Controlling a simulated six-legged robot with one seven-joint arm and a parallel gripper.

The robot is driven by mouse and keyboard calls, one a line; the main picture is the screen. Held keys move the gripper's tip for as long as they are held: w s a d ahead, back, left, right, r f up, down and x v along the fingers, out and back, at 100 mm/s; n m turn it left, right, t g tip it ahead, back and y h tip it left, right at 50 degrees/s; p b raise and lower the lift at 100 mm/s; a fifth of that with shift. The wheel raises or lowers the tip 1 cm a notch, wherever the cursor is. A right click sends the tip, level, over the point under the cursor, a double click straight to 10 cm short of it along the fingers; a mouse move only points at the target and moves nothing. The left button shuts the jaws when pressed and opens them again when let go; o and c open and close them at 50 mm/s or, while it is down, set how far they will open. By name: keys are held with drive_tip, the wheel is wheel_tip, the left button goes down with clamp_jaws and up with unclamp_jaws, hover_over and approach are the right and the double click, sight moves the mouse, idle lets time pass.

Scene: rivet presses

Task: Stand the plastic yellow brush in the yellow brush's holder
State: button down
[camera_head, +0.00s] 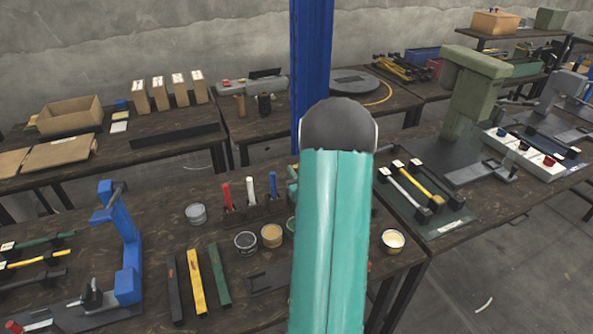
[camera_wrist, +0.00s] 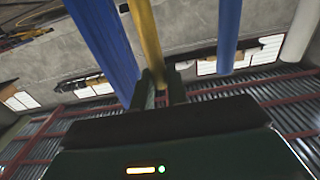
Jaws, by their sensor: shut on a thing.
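In the wrist view, my gripper (camera_wrist: 159,94) is shut on the yellow brush (camera_wrist: 147,38), a long yellow shaft that runs up out of the picture. Its far end is out of view. In the head view my teal arm fills the middle and hides my gripper and the brush. Red (camera_head: 226,197), white (camera_head: 251,191) and blue (camera_head: 273,185) upright handles stand in a row in dark holders (camera_head: 254,214) on the near bench, left of my arm. I cannot make out an empty yellow brush's holder; part of that row's right side is behind my arm.
Open tins (camera_head: 245,242) stand in front of the row, and another tin (camera_head: 393,241) is right of my arm. Dark, yellow (camera_head: 194,281) and green bars lie on the bench. A blue press (camera_head: 127,245) is at left, a green press (camera_head: 470,90) at right.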

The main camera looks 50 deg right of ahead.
drive_tip(key=shift+f, duration=0.1)
drive_tip(key=c, duration=1.3)
unclamp_jaws()
drive_tip(key=v, duration=1.4)
drive_tip(key=shift+w, duration=0.1)
